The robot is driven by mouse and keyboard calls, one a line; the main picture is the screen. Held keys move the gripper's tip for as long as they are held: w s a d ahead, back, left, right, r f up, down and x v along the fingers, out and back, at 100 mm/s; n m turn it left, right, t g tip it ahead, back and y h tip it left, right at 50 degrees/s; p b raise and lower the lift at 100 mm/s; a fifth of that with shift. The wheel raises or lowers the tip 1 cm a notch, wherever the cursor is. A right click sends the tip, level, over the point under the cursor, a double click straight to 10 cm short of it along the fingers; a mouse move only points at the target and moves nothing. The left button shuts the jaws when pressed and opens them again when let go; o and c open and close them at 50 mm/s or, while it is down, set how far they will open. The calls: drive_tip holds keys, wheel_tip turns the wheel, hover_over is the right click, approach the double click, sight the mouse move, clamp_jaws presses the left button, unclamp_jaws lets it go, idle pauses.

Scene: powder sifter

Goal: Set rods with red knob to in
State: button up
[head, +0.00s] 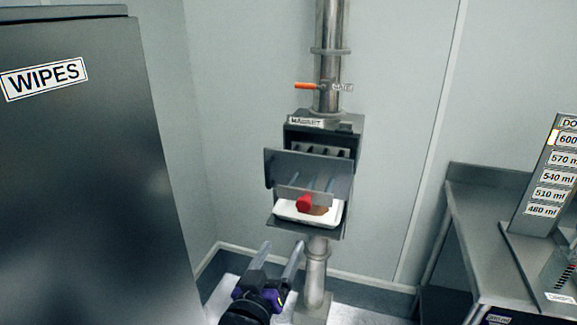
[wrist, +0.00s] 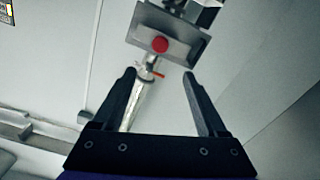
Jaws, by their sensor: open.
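The red knob (head: 304,203) is at the front of the rod assembly on the metal magnet housing (head: 354,128). Rods (head: 318,181) show between the knob's bar and a grey plate (head: 310,170), which stands out in front of the housing. The red knob also shows in the wrist view (wrist: 160,45), in front of the plate (wrist: 185,48). My gripper (head: 283,245) is open and empty, below and in front of the knob. In the wrist view, the spread fingers (wrist: 160,75) point towards the knob, apart from it.
A white tray (head: 285,211) with brown powder sits just below the knob. A vertical pipe with an orange handle (head: 305,86) runs above the housing. A dark cabinet marked WIPES (head: 80,170) stands at left. A metal table (head: 470,225) is at right.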

sight(302, 205)
drive_tip(key=x, duration=1.7)
drive_tip(key=shift+w, duration=0.1)
clamp_jaws()
idle(0.8)
